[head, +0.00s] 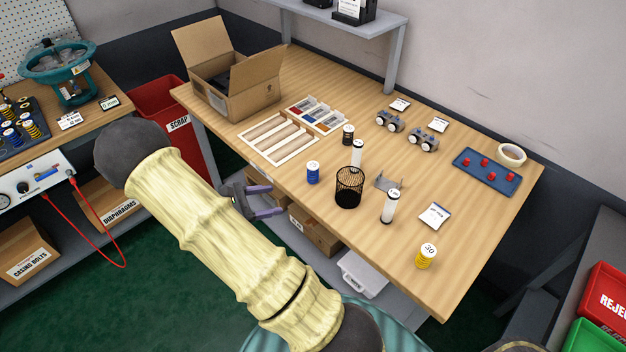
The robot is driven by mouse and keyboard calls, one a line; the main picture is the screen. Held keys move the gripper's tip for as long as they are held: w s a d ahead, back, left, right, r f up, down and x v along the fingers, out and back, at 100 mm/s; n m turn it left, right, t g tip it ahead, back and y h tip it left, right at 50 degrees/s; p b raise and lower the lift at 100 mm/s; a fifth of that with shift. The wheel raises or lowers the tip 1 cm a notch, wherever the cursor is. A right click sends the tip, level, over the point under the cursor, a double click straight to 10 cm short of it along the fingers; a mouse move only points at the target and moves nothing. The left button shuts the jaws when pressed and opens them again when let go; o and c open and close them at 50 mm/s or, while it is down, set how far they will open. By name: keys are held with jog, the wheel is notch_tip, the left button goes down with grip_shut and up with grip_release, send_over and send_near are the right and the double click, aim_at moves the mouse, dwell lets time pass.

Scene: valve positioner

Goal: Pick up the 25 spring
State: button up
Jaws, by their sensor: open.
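Several coil springs stand upright on the wooden bench (470,270). A yellow spring (426,258) near the front right edge has a white top marked 30. A blue spring (313,174) stands near the front edge, and a black spring (348,135) stands further back; I cannot read their tops. More yellow and blue springs (31,129) stand in a dark tray (42,143) at far left, with unreadable marks. I cannot tell which spring is the 25. My gripper (278,200) shows past my arm with two purple fingers apart, empty, in front of the bench, apart from the springs.
A black mesh cup (349,188) stands right of the blue spring, near two white cylinders (390,207) (357,155) and a grey bracket (387,183). A divided wooden tray (278,139), an open carton (240,95) and a blue tray (487,172) occupy the bench. A shelf overhangs its back.

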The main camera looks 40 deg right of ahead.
jog(key=w+n+t+h, duration=0.1)
jog(key=w+f+n+h, duration=0.1)
jog(key=w, duration=0.1)
jog(key=w+f+n+t+h+b, duration=0.1)
jog(key=shift+w+a+f+t+h, duration=0.1)
jog(key=shift+w+f+t+h, duration=0.05)
jog(key=shift+t+h, duration=0.2)
jog(key=p, duration=0.2)
send_near(313, 173)
jog(key=d, duration=0.2)
jog(key=w+d, duration=0.1)
jog(key=d, duration=0.2)
jog(key=shift+w+d+f, duration=0.3)
jog(key=shift+d+f, duration=0.1)
